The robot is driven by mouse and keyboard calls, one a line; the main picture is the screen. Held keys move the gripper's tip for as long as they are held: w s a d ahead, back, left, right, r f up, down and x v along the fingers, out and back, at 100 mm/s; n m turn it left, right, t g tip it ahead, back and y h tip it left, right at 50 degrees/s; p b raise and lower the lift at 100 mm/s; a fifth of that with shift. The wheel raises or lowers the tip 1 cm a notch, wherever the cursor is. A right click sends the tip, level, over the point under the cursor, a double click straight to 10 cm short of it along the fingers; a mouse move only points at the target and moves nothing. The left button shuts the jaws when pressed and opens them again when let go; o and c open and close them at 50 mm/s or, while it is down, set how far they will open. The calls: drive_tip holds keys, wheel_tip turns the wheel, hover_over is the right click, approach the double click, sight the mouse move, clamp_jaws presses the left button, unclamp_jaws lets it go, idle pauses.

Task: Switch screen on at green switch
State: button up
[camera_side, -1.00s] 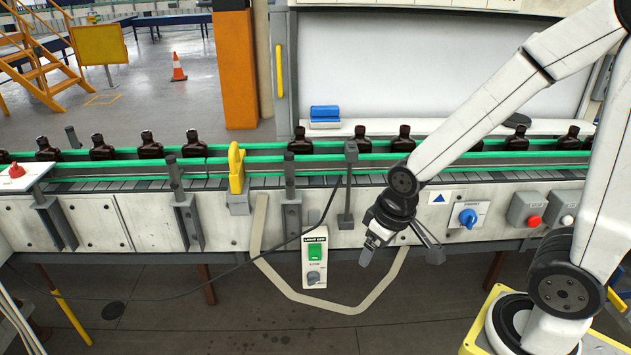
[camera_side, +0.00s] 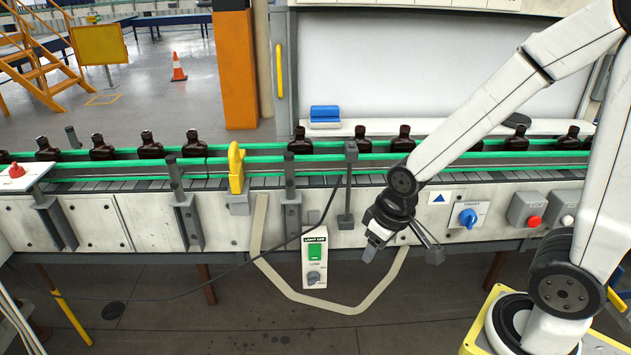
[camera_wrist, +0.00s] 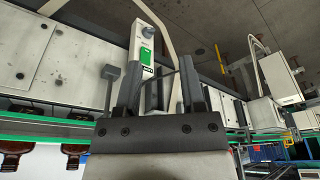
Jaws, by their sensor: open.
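The green switch (camera_side: 315,251) sits on a white box (camera_side: 309,272) hanging at the front of the conveyor, under a label that seems to read "LIGHT OFF". A grey knob (camera_side: 313,277) is below it. My gripper (camera_side: 402,252) is open and empty, to the right of the box and apart from it. In the wrist view, the green switch (camera_wrist: 146,56) shows upside down beyond the fingers of my gripper (camera_wrist: 158,82), and a finger partly covers the box's label end. A large pale panel (camera_side: 420,65) stands behind the conveyor; I cannot tell whether it is the screen.
Amber bottles (camera_side: 150,146) stand along the green-railed conveyor (camera_side: 110,172). A black cable (camera_side: 245,262) and a beige conduit (camera_side: 345,308) run near the switch box. A blue knob (camera_side: 467,217) and a red button (camera_side: 534,221) are to the right.

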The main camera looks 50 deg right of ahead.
drive_tip(key=shift+w+f, duration=0.2)
drive_tip(key=shift+w, duration=0.1)
clamp_jaws()
drive_tip(key=w+d+f+n+t, duration=0.1)
drive_tip(key=w+f+n+t, duration=0.3)
drive_tip(key=w+f+n, duration=0.4)
drive_tip(key=shift+w+d+f+h, duration=0.15)
drive_tip(key=shift+w+f+h, duration=0.25)
drive_tip(key=shift+w+f, duration=0.85)
drive_tip(key=shift+s+f, duration=0.3)
drive_tip(key=shift+s, duration=0.1)
